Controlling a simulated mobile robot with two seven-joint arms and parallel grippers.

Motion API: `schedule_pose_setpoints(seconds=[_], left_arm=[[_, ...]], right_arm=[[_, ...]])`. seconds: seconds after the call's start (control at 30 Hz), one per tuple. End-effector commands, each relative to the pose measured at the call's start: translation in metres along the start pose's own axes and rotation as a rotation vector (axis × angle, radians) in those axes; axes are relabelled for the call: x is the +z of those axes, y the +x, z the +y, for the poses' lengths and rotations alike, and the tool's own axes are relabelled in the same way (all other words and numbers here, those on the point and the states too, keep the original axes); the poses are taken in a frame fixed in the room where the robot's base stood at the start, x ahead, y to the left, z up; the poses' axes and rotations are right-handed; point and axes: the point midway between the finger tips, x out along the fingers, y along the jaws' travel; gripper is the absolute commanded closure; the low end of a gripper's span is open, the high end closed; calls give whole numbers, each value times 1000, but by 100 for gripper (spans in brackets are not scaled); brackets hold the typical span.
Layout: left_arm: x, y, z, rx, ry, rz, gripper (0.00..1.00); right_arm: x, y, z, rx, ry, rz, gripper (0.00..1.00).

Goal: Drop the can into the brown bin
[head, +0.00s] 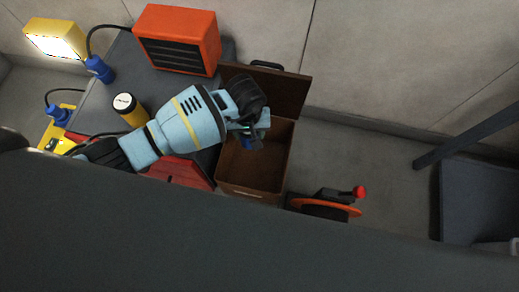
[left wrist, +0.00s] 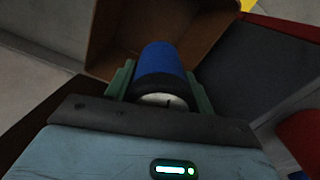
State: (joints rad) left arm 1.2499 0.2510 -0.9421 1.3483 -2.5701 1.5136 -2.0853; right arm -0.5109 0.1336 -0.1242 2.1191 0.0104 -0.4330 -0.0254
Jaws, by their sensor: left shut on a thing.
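The blue can (left wrist: 165,62), with a dark rim and a pale end, is between the fingers of my left gripper (left wrist: 162,85) in the left wrist view. The gripper is shut on it. In the head view my left gripper (head: 250,132) is over the brown bin (head: 268,172), near its upper left part. Only a small blue patch of the can (head: 247,144) shows there; the gripper hides the rest. The bin is open, with its lid raised at the back. Its brown inside (left wrist: 112,35) lies beyond the can in the left wrist view. My right gripper is not in view.
A red case (head: 180,172) is close to the bin's left. An orange reel (head: 325,207) is at lower right.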

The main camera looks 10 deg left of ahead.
Motion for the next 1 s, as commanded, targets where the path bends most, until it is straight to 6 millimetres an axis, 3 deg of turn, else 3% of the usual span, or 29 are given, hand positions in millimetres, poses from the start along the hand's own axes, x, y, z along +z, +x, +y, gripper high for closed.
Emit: schedule_pose_setpoints(seconds=[0.37, 0.8, 1.0], left_arm=[[1, 7, 1, 2, 0, 0, 80], [1, 52, 1, 2, -1, -3, 80], [1, 61, 1, 2, 0, 0, 80]], right_arm=[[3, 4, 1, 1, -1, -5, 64], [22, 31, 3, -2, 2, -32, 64], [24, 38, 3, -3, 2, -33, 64]])
